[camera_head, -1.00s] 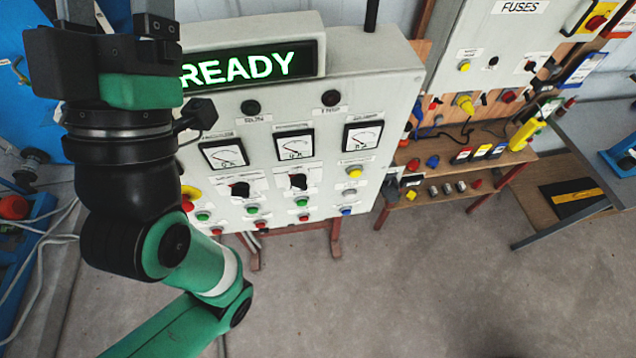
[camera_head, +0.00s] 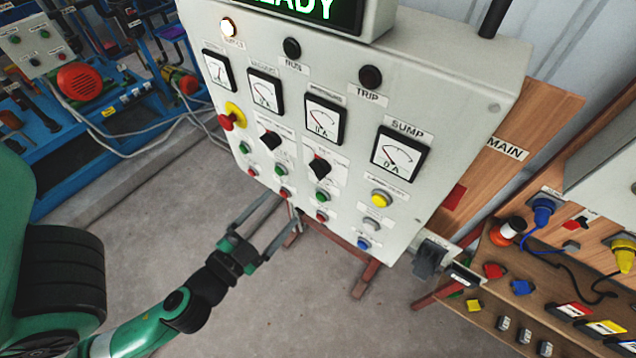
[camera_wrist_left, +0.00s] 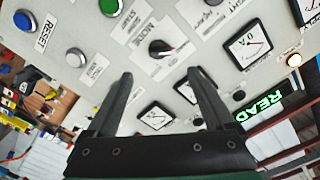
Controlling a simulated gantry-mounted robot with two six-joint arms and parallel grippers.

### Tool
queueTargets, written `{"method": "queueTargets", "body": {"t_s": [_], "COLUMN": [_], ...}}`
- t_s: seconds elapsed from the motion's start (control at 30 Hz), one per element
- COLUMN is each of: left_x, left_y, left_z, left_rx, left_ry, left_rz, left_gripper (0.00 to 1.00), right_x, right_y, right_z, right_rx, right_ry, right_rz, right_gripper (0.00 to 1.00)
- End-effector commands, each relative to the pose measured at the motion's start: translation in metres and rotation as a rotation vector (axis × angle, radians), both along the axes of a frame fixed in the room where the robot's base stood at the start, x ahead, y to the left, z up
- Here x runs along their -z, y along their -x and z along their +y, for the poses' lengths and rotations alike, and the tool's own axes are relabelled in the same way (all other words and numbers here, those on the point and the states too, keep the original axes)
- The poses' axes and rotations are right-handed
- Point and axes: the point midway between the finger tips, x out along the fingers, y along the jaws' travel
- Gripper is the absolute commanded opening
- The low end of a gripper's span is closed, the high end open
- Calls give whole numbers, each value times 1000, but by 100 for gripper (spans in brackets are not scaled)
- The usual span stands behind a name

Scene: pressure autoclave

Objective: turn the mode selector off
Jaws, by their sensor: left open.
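The mode selector (camera_head: 319,168) is a black rotary knob on the grey panel, the right one of two similar knobs in the head view. In the left wrist view the knob (camera_wrist_left: 158,48) has a light mark and sits beside a label reading MODE. My left gripper (camera_head: 287,208) is in front of the lower panel, its two long fingers spread and empty, pointing at the panel. In the left wrist view the fingers (camera_wrist_left: 158,74) reach up on both sides below the knob, apart from it. My right gripper is not in view.
A second black knob (camera_head: 268,138) is to the left. A red emergency button (camera_head: 228,121) on yellow, several push buttons and meters surround the knobs. A lamp (camera_head: 228,27) is lit. A wooden bench (camera_head: 560,295) with plugs stands at the right.

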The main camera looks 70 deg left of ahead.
Motion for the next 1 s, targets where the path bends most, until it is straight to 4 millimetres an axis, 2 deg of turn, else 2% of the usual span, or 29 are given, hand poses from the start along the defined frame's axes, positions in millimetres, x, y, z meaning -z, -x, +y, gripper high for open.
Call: {"method": "queueTargets", "body": {"t_s": [0.27,0.47,0.6,0.8,1.0], "left_x": [-6,-14,-10,-4,-2], "left_y": [-16,-50,-76,-96,-99], "left_z": [10,33,49,61,63], "left_rx": [-6,-6,-2,0,1], "left_ry": [4,1,1,0,1], "left_rz": [2,-5,-4,-3,-3], "left_gripper": [88,88,88,88,88], "right_x": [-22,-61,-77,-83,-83], "right_y": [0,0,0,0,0], "right_z": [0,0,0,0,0], "right_rx": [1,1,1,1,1], "right_ry": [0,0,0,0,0], "right_rz": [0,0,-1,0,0], "right_gripper": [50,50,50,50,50]}}
